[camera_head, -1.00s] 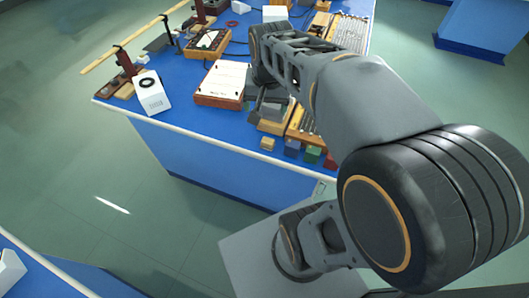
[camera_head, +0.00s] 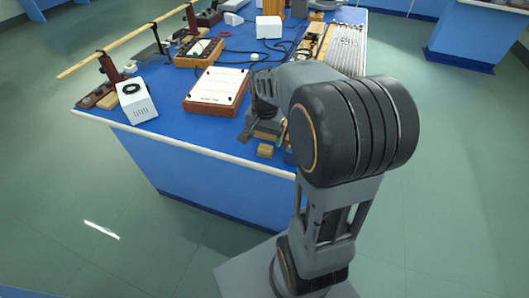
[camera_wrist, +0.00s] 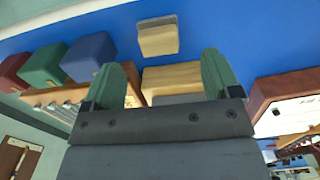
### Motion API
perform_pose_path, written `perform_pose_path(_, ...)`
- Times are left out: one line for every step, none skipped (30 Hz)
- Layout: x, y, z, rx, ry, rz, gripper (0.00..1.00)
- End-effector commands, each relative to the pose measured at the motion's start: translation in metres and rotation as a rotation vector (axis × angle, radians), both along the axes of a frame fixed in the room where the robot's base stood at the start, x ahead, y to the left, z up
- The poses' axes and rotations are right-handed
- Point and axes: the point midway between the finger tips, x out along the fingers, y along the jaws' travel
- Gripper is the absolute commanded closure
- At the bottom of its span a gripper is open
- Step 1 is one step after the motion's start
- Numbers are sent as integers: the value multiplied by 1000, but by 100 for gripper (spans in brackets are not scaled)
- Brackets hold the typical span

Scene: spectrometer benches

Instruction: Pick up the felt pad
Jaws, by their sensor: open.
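A small tan block with a thin greyish layer along one edge, likely the felt pad (camera_wrist: 158,38), lies on the blue bench top in the wrist view. It also shows near the bench's front edge in the head view (camera_head: 265,150). My gripper (camera_wrist: 167,75) has its two green fingertips spread apart with nothing held between them. The tan block lies beyond the fingertips, apart from them. In the head view my arm hides part of the gripper (camera_head: 248,131).
Red (camera_wrist: 12,72), green (camera_wrist: 44,64) and blue (camera_wrist: 89,57) blocks stand beside the pad. A wooden box (camera_wrist: 175,78) sits behind the fingers. A white-topped box (camera_head: 217,90) and a white device (camera_head: 137,100) stand left on the bench. Bare blue surface surrounds the pad's right side.

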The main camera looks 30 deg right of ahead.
Motion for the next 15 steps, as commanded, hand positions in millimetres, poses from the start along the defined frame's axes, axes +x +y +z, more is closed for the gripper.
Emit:
perform_pose_path(0, 0, -4, 0, 0, 1, 17)
perform_pose_path(0, 0, -5, 1, 1, 1, 17)
perform_pose_path(0, 1, -6, 1, 1, 2, 17)
perform_pose_path(0, 1, -7, 0, 1, 2, 17)
perform_pose_path(0, 1, -9, 0, 1, 2, 17)
perform_pose_path(0, 0, -13, 1, 2, 2, 17)
perform_pose_path(0, 0, -16, 0, 1, 3, 17)
perform_pose_path(0, 0, -20, 1, 2, 3, 17)
perform_pose_path(0, -1, -26, 1, 3, 3, 17)
perform_pose_path(0, -1, -31, 0, 3, 3, 17)
perform_pose_path(0, -2, -35, 1, 3, 3, 17)
perform_pose_path(0, -2, -40, 0, 3, 3, 17)
perform_pose_path(0, -2, -44, 1, 2, 4, 17)
perform_pose_path(0, -2, -47, 1, 3, 4, 17)
perform_pose_path(0, -2, -51, 1, 2, 4, 17)
